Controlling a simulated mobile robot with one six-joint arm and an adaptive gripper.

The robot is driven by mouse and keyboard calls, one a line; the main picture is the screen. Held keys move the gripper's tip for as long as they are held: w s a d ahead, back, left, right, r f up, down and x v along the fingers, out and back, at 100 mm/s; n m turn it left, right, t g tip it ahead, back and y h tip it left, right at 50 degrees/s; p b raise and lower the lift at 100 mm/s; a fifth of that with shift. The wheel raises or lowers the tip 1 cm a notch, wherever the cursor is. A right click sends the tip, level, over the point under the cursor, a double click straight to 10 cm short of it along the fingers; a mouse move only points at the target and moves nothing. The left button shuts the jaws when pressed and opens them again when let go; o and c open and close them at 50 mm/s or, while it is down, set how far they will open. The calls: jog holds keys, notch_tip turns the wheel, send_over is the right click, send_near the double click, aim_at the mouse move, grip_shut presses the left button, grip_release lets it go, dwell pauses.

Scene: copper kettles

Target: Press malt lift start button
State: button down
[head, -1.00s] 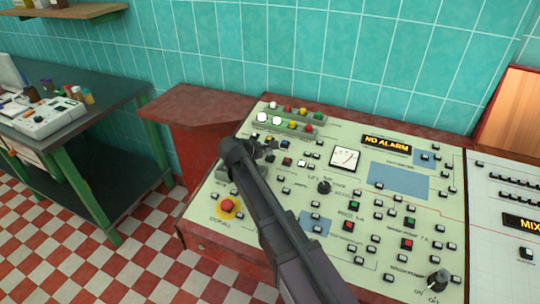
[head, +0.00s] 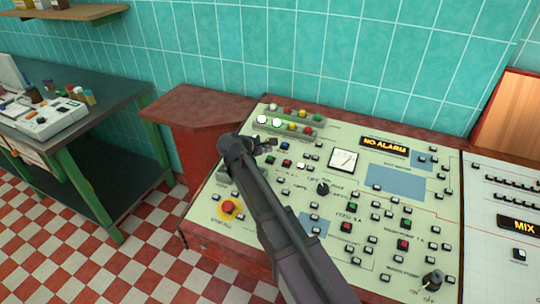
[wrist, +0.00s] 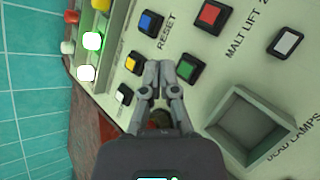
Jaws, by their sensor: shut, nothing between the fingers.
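The control panel (head: 290,220) carries the malt lift controls. In the wrist view a green square button (wrist: 187,67) and a red square button (wrist: 210,14) sit beside the printed words MALT LIFT (wrist: 243,34). My gripper (wrist: 161,70) is shut and empty. Its fingertips are just left of the green button and appear to overlap its left edge; I cannot tell whether they touch it. In the head view my gripper (head: 266,143) is over the upper left of the panel, and my arm hides part of the panel there.
A blue button (wrist: 148,22) by RESET, a yellow button (wrist: 133,62) and a white button (wrist: 124,94) lie close left of the fingers. A square recess (wrist: 242,120) is to the right. The red stop button (head: 229,207) is lower left on the panel.

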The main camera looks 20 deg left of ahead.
jog(key=shift+s+r+p, duration=0.15)
jog(key=shift+r+p, duration=0.4)
jog(key=shift+r, duration=0.15)
jog(key=shift+s+r+p, duration=0.15)
jog(key=shift+r+p, duration=0.4)
jog(key=shift+r, duration=0.1)
